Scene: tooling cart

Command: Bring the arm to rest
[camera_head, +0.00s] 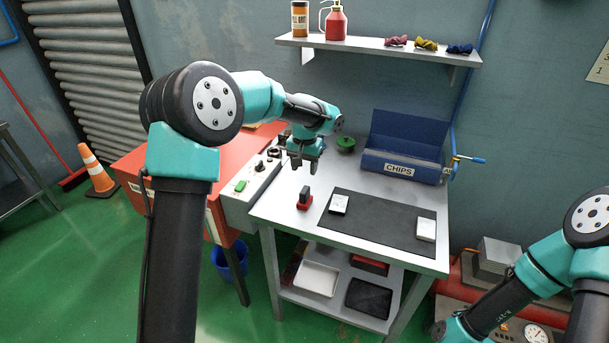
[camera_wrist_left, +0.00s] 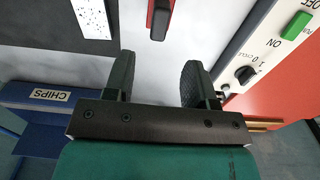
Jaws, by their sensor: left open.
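My left arm reaches in from the left in the head view, over the left part of the cart's metal top (camera_head: 268,207). My left gripper (camera_head: 304,167) hangs there with its fingers pointing down. It also shows in the left wrist view (camera_wrist_left: 155,75), with its two fingers apart and nothing between them. It is above and behind a small red and black block (camera_head: 304,200), which also shows in the wrist view (camera_wrist_left: 159,20), beyond the fingers. My right arm shows at the lower right of the head view; its gripper is out of frame.
A dark mat (camera_head: 375,222) holds two small pale items, one black-sided (camera_head: 339,204) and one white (camera_head: 426,230). A blue CHIPS bin (camera_head: 402,170) stands at the back right. A control box (camera_head: 247,187) stands at left. A shelf (camera_head: 375,47) with bottles and cloths hangs above.

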